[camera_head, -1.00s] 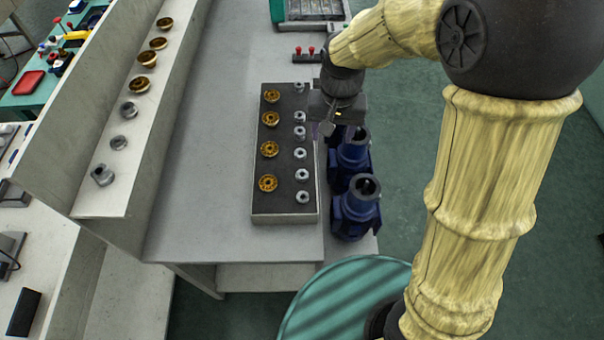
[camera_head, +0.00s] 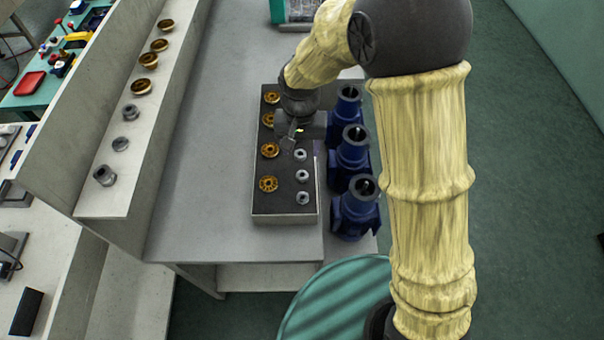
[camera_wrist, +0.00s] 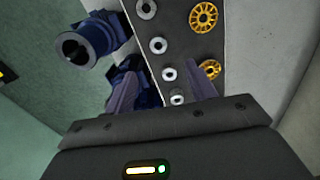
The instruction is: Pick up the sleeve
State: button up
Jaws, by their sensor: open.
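Grey metal sleeves stand in a row along the right side of the dark tray (camera_head: 277,205). The clear ones in the head view are a near sleeve (camera_head: 303,198), a middle one (camera_head: 302,176) and a farther one (camera_head: 300,155); my arm hides the rest. My gripper (camera_head: 293,138) hangs over the tray beyond these three. In the wrist view my open gripper (camera_wrist: 160,88) has its fingers on either side of the row's line, with a sleeve (camera_wrist: 168,74) and another sleeve (camera_wrist: 177,99) showing between them. I see no contact; the height gap cannot be told.
Golden wheels (camera_head: 269,184) fill the tray's left side. Blue pump housings (camera_head: 355,208) stand close along its right edge; one housing (camera_wrist: 88,40) is near my fingers in the wrist view. A shelf (camera_head: 110,188) with rings and nuts runs at left. Bare bench (camera_head: 205,200) lies between.

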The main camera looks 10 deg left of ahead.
send_over(302, 171)
jog(key=s, duration=0.1)
notch_tip(302, 171, down, 6)
jog(key=shift+s+f+p, duration=0.1)
jog(key=shift+p, duration=0.25)
jog(key=shift+d+f+p, duration=0.15)
jog(key=shift+f+p, duration=0.65)
jog(key=shift+f, duration=1.75)
jog(key=c, duration=1.1)
jog(key=shift+r, duration=0.1)
